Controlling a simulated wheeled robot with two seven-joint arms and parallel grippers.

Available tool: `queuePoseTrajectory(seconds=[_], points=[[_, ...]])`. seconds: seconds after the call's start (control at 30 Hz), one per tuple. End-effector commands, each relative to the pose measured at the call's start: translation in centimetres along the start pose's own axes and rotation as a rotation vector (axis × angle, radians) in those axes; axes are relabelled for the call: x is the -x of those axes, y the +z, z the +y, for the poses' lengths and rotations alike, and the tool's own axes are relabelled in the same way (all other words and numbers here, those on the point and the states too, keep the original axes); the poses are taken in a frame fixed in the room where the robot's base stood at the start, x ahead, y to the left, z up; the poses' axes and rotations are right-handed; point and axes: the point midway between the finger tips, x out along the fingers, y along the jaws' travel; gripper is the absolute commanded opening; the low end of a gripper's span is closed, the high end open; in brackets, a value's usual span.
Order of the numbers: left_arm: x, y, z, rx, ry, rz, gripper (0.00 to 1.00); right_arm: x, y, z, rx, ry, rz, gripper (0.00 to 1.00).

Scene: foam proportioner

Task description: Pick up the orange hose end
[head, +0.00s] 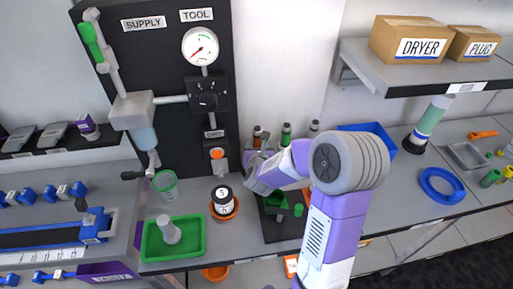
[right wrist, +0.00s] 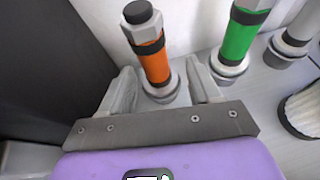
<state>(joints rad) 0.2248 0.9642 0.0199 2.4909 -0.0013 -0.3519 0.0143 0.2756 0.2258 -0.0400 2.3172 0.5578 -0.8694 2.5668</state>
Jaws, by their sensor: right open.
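The orange hose end (right wrist: 154,64), with a dark cap and black band, stands upright in a grey round base in the right wrist view. It also shows small in the head view (head: 257,136) at the back of the bench, just behind my right gripper (head: 257,160). In the right wrist view my right gripper (right wrist: 161,82) is open, with one finger on each side of the orange hose end's lower part. Gaps show between the fingers and the hose. My left gripper is not in view.
A green hose end (right wrist: 238,38) stands close to the right of the orange one, near my right finger. Another hose end (head: 313,127) stands further right. A black panel (head: 170,60) rises at left; a blue bin (head: 368,130) sits to the right.

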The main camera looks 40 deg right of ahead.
Motion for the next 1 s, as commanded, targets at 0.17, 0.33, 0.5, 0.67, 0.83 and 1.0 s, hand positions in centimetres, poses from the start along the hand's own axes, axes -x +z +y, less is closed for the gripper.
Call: queuePoseTrajectory(seconds=[0.17, 0.33, 0.5, 0.67, 0.83, 1.0], points=[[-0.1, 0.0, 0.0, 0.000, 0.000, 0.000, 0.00, -2.6, 0.0, 0.3, 0.002, -0.002, 0.002, 0.62], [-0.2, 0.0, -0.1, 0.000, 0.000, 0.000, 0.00, -4.7, 0.0, 0.4, 0.001, -0.001, 0.001, 0.62], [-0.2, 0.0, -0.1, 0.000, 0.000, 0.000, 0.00, -5.2, 0.1, 0.4, 0.001, 0.000, 0.001, 0.62], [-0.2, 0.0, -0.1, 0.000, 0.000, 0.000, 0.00, -5.2, 0.1, 0.4, 0.002, 0.000, 0.001, 0.58], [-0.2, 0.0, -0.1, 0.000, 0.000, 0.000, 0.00, -5.1, 0.1, 0.4, 0.002, 0.000, 0.001, 0.32], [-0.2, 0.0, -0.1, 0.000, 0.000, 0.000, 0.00, -5.1, 0.1, 0.4, 0.002, 0.000, 0.001, 0.06]])
